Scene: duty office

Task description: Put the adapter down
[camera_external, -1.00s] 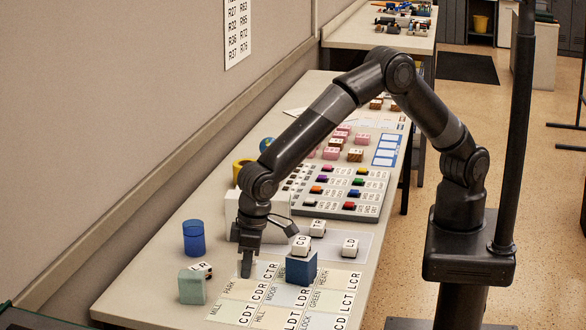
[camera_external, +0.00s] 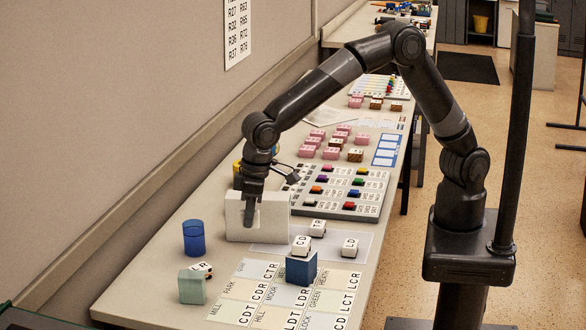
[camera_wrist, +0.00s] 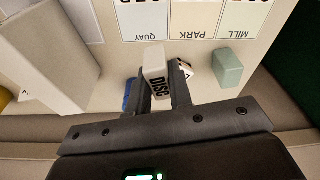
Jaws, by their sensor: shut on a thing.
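The block stands out between the fingertips in the wrist view. In the external view my gripper (camera_external: 250,222) points down in front of a white box (camera_external: 275,212), above the back part of the table. The held block cannot be made out against the white box there. In the wrist view the name card (camera_wrist: 150,22) with QUAY, PARK and MILL lies beyond the block.
A blue block (camera_external: 301,269) with a white CD cube (camera_external: 301,245) on top stands on the card. Other white cubes and a button panel (camera_external: 340,192) lie farther back.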

